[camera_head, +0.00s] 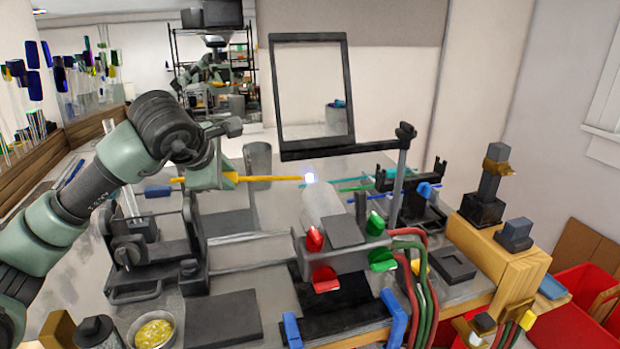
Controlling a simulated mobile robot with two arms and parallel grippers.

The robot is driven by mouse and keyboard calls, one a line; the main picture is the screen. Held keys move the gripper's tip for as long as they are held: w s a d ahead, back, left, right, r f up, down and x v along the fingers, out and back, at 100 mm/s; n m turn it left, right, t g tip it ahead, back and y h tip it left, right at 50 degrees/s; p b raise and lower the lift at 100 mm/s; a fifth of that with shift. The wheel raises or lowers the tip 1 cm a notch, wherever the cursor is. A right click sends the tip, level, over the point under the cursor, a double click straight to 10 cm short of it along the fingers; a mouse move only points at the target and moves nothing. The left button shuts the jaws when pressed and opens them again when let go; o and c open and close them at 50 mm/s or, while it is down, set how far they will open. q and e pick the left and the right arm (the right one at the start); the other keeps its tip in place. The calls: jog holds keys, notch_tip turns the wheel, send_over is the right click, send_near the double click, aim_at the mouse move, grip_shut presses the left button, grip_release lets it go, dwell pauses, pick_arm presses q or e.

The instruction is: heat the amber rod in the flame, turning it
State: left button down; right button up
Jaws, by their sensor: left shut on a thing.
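The amber rod (268,178) is a thin, straight yellow-orange rod lying roughly level across the middle of the view. My left gripper (222,178) comes in from the left and is shut around the rod, with a short piece of rod showing on its left side. The rod's right end meets a small blue-white glow (310,178), the flame, just above the mouth of the pale cylindrical burner (325,206). The burner has red and green knobs at its base. My right gripper is not in view.
A dark-framed upright screen (277,95) stands behind the burner on a post. A rack (432,205) with teal and green rods is to the right. A black roller stand (150,250) sits below my left arm. Red and green hoses (430,290) hang at the front edge.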

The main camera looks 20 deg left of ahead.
pick_arm(q)
notch_tip(320, 180, up, 11)
jog(key=p, duration=0.8)
